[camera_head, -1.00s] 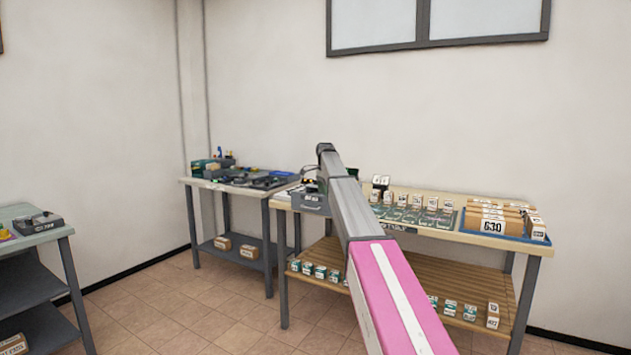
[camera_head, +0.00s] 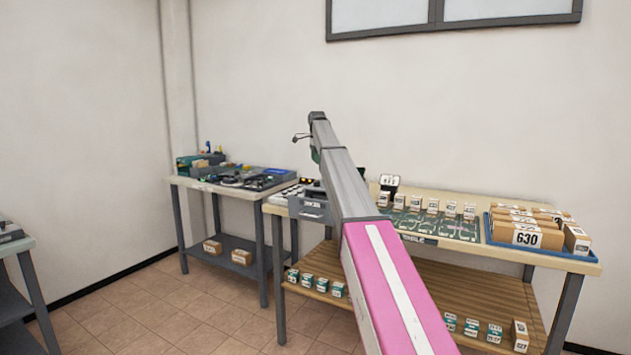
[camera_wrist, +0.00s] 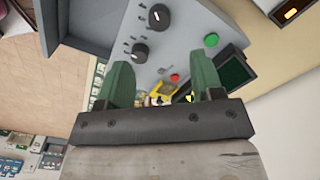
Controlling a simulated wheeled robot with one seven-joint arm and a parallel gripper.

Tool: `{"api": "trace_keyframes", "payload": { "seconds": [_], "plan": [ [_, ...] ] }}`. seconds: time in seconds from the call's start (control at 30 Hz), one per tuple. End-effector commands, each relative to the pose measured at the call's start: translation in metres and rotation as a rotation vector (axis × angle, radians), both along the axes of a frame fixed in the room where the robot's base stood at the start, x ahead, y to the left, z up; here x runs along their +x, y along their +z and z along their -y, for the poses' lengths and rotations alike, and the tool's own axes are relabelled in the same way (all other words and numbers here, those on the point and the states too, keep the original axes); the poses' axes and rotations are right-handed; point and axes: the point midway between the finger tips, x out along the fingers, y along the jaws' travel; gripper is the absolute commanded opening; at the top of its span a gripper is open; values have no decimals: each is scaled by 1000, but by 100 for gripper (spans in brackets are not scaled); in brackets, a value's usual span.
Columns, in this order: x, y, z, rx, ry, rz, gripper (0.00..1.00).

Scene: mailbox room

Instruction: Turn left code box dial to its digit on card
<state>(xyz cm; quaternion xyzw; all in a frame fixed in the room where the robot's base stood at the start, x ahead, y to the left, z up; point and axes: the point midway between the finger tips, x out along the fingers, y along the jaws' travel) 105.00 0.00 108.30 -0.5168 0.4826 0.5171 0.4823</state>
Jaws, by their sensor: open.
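The grey code box (camera_wrist: 185,55) fills the upper middle of the wrist view. Two black dials show on its face, an upper dial (camera_wrist: 158,16) and a lower dial (camera_wrist: 141,51), each with a pale mark beside or on it. I cannot tell which is the left one. A green button (camera_wrist: 211,40) and a red button (camera_wrist: 174,77) sit to their right. My gripper (camera_wrist: 163,72) is open and empty, its green fingers apart over the box's lower part. In the head view my arm hides most of the gripper. A small white card (camera_head: 389,182) stands on the workbench; its digits are too small to read.
The workbench (camera_head: 450,197) holds a grey box with a handle (camera_head: 311,207), green boards and a blue tray (camera_head: 560,250) of numbered cartons (camera_head: 527,236). A second table (camera_head: 225,182) with equipment stands to the left. Tiled floor in front of it is clear.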

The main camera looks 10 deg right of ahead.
Motion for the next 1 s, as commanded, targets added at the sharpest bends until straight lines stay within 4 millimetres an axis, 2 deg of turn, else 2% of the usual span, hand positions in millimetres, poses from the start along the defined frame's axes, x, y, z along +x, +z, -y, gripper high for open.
{"api": "trace_keyframes", "payload": {
  "seconds": [0.27, 0.53, 0.7, 0.8, 1.0],
  "plan": [
    [-1, -28, 0, 0, 0, 0, 61],
    [-1, -75, 0, 0, 1, -1, 61],
    [-1, -98, 0, 0, 1, 0, 61],
    [0, -105, 0, 0, 1, 0, 61],
    [0, -107, 0, 0, 1, 1, 61]
  ]
}}
